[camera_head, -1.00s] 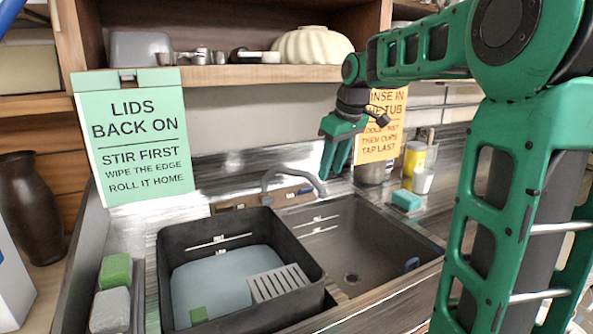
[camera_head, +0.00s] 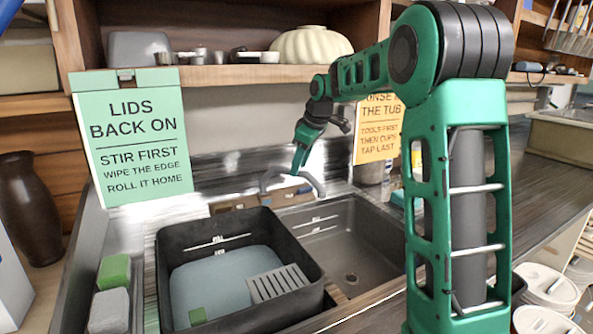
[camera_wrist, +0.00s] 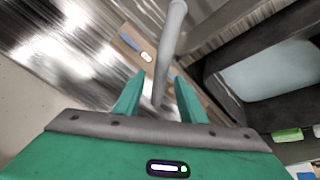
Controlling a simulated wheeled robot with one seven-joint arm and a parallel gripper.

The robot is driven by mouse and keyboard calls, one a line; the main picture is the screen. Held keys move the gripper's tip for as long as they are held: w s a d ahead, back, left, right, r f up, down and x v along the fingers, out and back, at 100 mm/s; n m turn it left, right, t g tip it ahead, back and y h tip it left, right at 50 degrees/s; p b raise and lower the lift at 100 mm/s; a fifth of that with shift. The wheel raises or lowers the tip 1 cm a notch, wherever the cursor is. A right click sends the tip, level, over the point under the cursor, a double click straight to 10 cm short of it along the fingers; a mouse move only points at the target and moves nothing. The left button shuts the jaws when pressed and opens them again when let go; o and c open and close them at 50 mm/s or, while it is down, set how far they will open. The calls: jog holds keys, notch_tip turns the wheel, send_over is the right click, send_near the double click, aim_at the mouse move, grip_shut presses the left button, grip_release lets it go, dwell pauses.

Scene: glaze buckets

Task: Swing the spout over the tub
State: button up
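The grey curved spout (camera_head: 313,183) arches behind the sink, its right end at the back edge of the bare right basin (camera_head: 345,235). The black tub (camera_head: 172,252) stands left of that basin and holds pale blue water (camera_head: 215,280). My gripper (camera_head: 298,168) points down at the spout's arch. In the wrist view, the spout (camera_wrist: 172,45) runs between my two open fingers (camera_wrist: 160,97), with a gap visible on both sides. I cannot tell how deep it sits between them. The tub (camera_wrist: 215,85) is at the right there.
A green sign (camera_head: 135,140) and an orange sign (camera_head: 378,128) stand behind. A shelf (camera_head: 230,75) runs above my gripper.

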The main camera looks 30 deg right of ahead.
jog(key=shift+x, duration=0.95)
grip_shut()
jog(key=shift+s, duration=0.1)
